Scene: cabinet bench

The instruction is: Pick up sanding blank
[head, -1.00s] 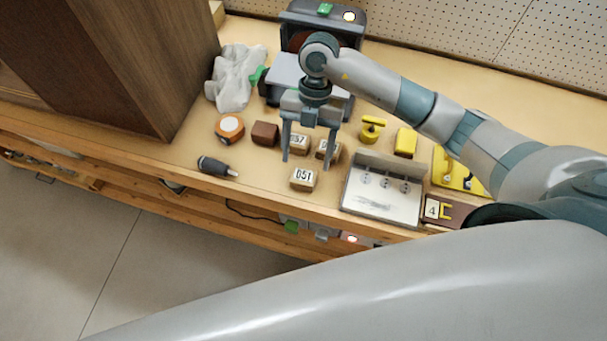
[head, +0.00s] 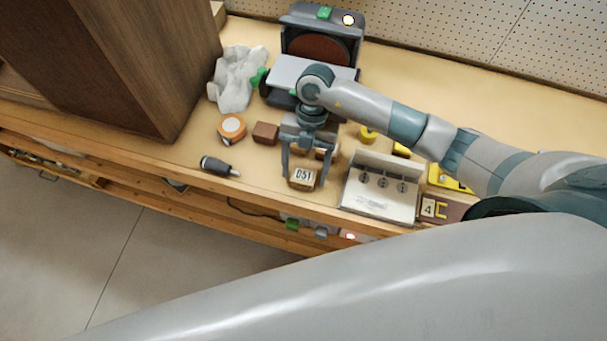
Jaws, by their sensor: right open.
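Small wooden blocks lie on the bench; I cannot tell for certain which one is called the sanding blank. The block labelled 051 (head: 303,179) is near the bench's front edge. My right gripper (head: 304,183) points down over it, open, with one finger at each side of the block. I cannot tell whether the fingers touch it. A plain dark brown block (head: 265,133) is to the left behind. At least one more block is mostly hidden behind the gripper. My left gripper is not in view.
A sanding machine (head: 319,48) stands at the back. A screwdriver (head: 219,166), an orange tape roll (head: 231,128) and a grey cloth (head: 238,78) are on the left. A metal box with knobs (head: 382,187) is close on the right. A wooden cabinet (head: 125,60) blocks the far left.

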